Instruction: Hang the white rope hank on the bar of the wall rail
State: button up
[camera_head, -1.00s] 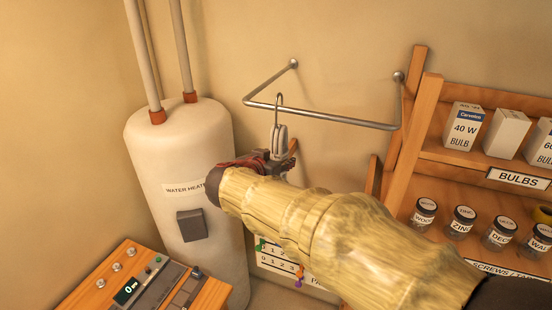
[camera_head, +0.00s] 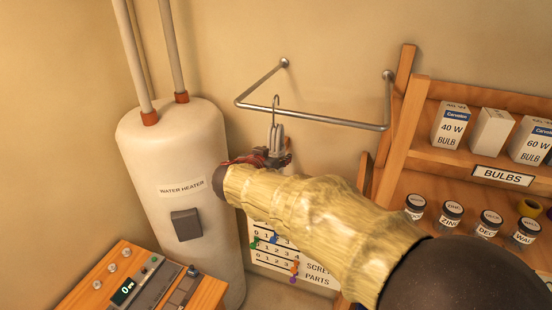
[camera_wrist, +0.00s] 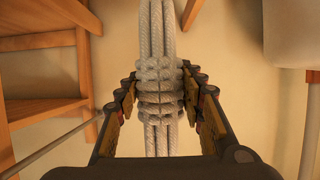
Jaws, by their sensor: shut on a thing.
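My gripper (camera_head: 272,158) is shut on the hank. In the wrist view my gripper's fingers (camera_wrist: 158,90) press on both sides of the hank's wrapped middle (camera_wrist: 160,75). The wall rail's bar (camera_head: 335,122) is a grey metal rod standing out from the wall. I cannot tell whether the hook rests on the bar. My arm partly hides the gripper.
A white water heater (camera_head: 160,158) stands left of the rail. A wooden shelf (camera_head: 425,150) with bulb boxes and jars stands close on the right. A control panel (camera_head: 100,268) is at the lower left.

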jog(key=shift+f+b, duration=1.15)
jog(key=shift+b, duration=0.8)
jog(key=o, duration=1.4)
jog(key=shift+c, duration=0.2)
jog(key=shift+o, duration=0.4)
jog(key=shift+f, duration=0.1)
